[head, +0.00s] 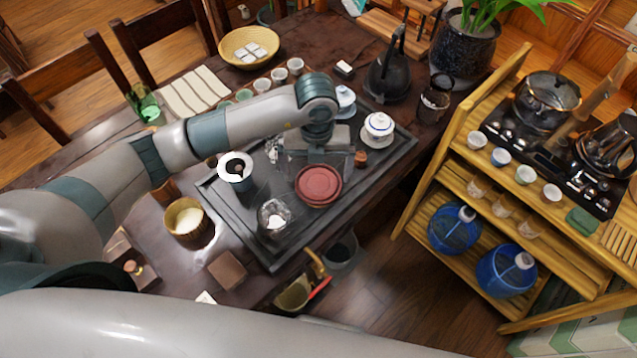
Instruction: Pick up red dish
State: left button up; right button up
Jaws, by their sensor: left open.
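The red dish (318,184) is round and lies on the dark tea tray (275,252), near its middle. My left gripper (317,162) is just behind the dish, over the tray, with its fingers spread to left and right. It holds nothing that I can see. I cannot tell whether a finger touches the dish's far rim. My right gripper is out of view.
On the tray, a dark cup with a white rim (236,172) and a glass vessel (271,217) stand left of the dish. A lidded white bowl (377,130) and a small brown pot (361,159) stand to its right. A wooden shelf (470,110) stands at right.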

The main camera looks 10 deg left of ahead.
aim_at(319, 183)
pick_arm(q)
jog(key=f+p, duration=0.1)
jog(key=f, duration=0.2)
jog(key=shift+d, duration=0.2)
jog(key=shift+f, duration=0.5)
jog(key=c, duration=1.2)
jog(key=shift+o, duration=0.2)
jog(key=shift+r, duration=0.1)
notch_tip(319, 183, up, 8)
jog(key=shift+r+b, duration=0.25)
jog(key=shift+b, duration=1)
jog(key=shift+r, duration=0.7)
